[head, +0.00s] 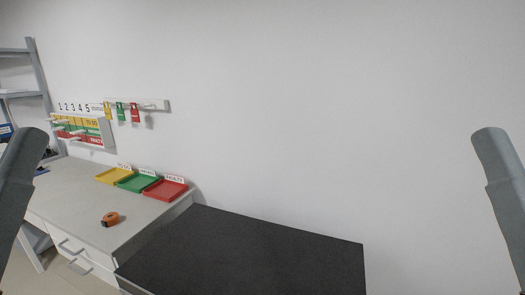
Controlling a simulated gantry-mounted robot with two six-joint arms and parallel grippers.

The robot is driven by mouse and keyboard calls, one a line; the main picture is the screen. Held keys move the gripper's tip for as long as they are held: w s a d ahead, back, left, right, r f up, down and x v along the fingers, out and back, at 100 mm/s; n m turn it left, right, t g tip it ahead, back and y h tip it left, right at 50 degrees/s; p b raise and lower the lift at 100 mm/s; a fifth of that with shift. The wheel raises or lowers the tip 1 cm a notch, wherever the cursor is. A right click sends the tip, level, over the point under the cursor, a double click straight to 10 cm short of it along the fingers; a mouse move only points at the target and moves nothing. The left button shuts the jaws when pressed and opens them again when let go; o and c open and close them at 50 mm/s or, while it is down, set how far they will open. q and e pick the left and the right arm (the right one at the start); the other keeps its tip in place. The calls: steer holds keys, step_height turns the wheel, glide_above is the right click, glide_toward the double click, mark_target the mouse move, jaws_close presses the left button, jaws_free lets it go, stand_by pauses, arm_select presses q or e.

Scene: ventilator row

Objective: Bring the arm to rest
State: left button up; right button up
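Only a grey link of my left arm (18,190) shows at the left edge, raised and tilted. A grey link of my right arm (503,180) shows at the right edge, also raised. Both links are apart from the bench and the wall board. Neither gripper is visible, so what they hold or how they stand is hidden.
A grey bench (75,200) carries yellow (114,175), green (138,182) and red (166,190) trays and an orange round item (110,219). A black-topped surface (250,255) beside it is clear. Coloured tags (121,112) hang on a wall rail; shelving (22,93) stands left.

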arm_select(q)
step_height(320, 180, up, 23)
steer(key=p, duration=2)
steer(key=shift+o, duration=0.2)
steer(key=shift+r, duration=0.15)
